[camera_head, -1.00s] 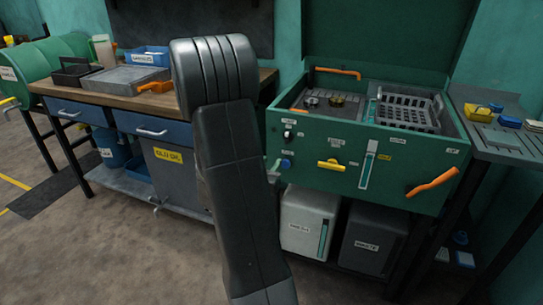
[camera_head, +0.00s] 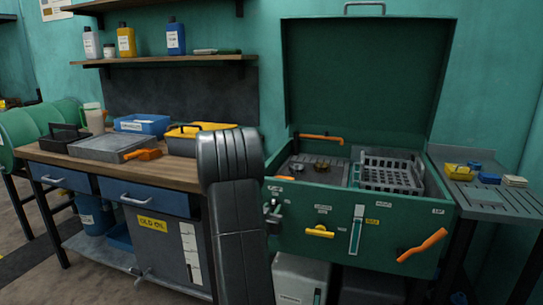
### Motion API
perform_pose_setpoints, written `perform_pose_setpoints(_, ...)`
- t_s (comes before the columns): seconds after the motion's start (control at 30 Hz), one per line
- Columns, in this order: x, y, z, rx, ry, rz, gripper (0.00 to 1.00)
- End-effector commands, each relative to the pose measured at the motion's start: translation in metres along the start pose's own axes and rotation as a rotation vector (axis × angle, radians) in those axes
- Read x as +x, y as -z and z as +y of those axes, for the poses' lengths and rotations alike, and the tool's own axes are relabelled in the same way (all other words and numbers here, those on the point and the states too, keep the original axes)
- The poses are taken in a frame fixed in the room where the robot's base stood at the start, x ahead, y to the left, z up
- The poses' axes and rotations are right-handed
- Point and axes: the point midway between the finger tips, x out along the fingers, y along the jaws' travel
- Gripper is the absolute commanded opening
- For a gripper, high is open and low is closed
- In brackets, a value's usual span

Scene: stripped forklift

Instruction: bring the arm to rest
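My arm stands upright in the lower middle of the head view, a dark grey link with a rounded, ribbed top. It hides part of the workbench's right end and the left edge of the green parts washer (camera_head: 290,235). A small dark grey piece that looks like part of my gripper (camera_head: 272,212) shows just right of the link, in front of the washer's left front. The rest of it is hidden behind the link. I cannot see its fingertips clearly or whether it holds anything.
The washer's lid (camera_head: 365,85) stands open, with a grey basket (camera_head: 390,172) inside. An orange handle (camera_head: 422,245) juts from its front. The workbench (camera_head: 185,178) at left carries a grey tray, a blue bin and a yellow box. A side table (camera_head: 500,200) stands at right.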

Motion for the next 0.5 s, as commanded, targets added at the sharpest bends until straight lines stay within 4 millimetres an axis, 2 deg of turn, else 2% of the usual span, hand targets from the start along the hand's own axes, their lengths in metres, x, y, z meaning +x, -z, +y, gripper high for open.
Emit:
perform_pose_setpoints(0.37,-0.0011,0.0001,0.0000,0.010,0.000,0.000,0.31)
perform_pose_setpoints(0.5,-0.0094,0.0002,-0.0005,-0.001,0.001,-0.001,0.31)
